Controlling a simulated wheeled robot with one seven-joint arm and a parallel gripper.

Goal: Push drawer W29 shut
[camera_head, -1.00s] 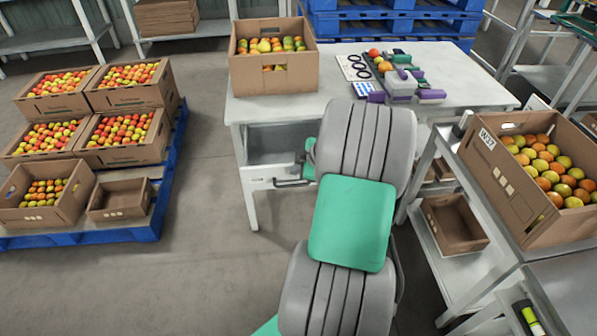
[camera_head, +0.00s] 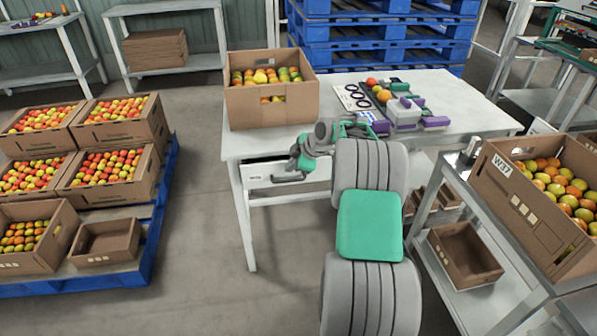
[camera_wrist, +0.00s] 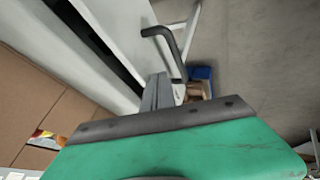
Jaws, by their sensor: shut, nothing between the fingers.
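The white drawer (camera_head: 268,174) is under the left front of the white table. Its front carries a dark bar handle (camera_head: 290,179) and a small label too small to read. A narrow dark gap shows above the front, so it looks nearly shut. My gripper (camera_head: 297,164) is at the drawer front, just above the handle. In the wrist view its closed grey fingers (camera_wrist: 155,88) point at the white drawer front (camera_wrist: 125,35), beside the handle (camera_wrist: 168,40). I cannot tell whether they touch it. Nothing is held.
A trolley (camera_head: 455,165) with carton W37 (camera_head: 505,200) is close on the right. The floor between is clear.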

